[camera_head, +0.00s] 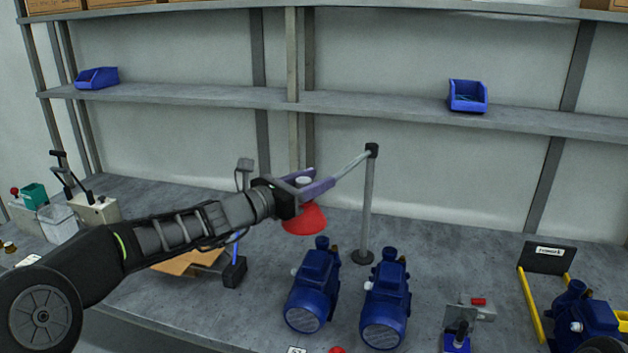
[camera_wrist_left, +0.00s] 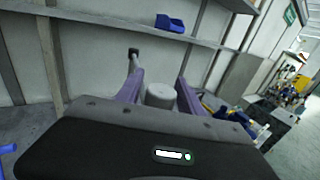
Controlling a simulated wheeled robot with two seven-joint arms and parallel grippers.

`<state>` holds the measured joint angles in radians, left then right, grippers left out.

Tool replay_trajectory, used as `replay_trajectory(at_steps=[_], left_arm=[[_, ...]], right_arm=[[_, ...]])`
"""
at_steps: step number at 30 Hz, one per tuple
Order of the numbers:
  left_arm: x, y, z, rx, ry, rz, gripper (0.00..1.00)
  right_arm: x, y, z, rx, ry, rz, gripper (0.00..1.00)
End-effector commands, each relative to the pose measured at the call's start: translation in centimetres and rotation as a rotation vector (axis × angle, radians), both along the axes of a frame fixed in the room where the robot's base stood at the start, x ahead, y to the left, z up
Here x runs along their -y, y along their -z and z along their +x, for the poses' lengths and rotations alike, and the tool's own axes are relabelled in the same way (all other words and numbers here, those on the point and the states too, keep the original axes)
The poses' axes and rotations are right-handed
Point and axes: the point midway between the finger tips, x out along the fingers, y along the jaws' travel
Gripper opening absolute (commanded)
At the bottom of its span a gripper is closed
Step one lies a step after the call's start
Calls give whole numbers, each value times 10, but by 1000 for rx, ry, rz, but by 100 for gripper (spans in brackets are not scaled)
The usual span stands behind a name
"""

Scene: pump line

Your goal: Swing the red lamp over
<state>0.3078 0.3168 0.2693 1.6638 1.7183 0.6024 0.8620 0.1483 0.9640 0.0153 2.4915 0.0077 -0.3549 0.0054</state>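The red lamp (camera_head: 305,220) has a red cone shade with a pale round cap on top. It hangs at the end of a grey swing arm (camera_head: 351,165) that runs to an upright post (camera_head: 368,205) on the bench. My left gripper (camera_head: 309,181) is at the lamp, with one purple finger on each side of the cap. In the left wrist view the cap (camera_wrist_left: 160,95) sits between the fingers, close to both; whether they press on it is not clear. The shade is hidden in that view.
Two blue pumps (camera_head: 313,287) (camera_head: 386,300) stand on the bench below and right of the lamp. Another pump (camera_head: 582,317) is at the right by yellow rails (camera_head: 531,306). A lever box (camera_head: 97,211) stands at the left. Bench behind the post is clear.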

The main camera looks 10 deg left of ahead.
Motion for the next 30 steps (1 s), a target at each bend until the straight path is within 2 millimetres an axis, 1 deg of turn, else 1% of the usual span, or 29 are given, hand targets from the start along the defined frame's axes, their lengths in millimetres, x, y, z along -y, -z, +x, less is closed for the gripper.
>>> replay_trajectory(at_steps=[1, 2, 15, 30], left_arm=[[0, 0, 0, 0, 0, 0, 39], [0, 0, 0, 0, 0, 0, 37], [0, 0, 0, 0, 0, 0, 1], [0, 0, 0, 0, 0, 0, 0]], right_arm=[[0, 0, 0, 0, 0, 0, 36], [0, 0, 0, 0, 0, 0, 36], [0, 0, 0, 0, 0, 0, 36], [0, 0, 0, 0, 0, 0, 36]])
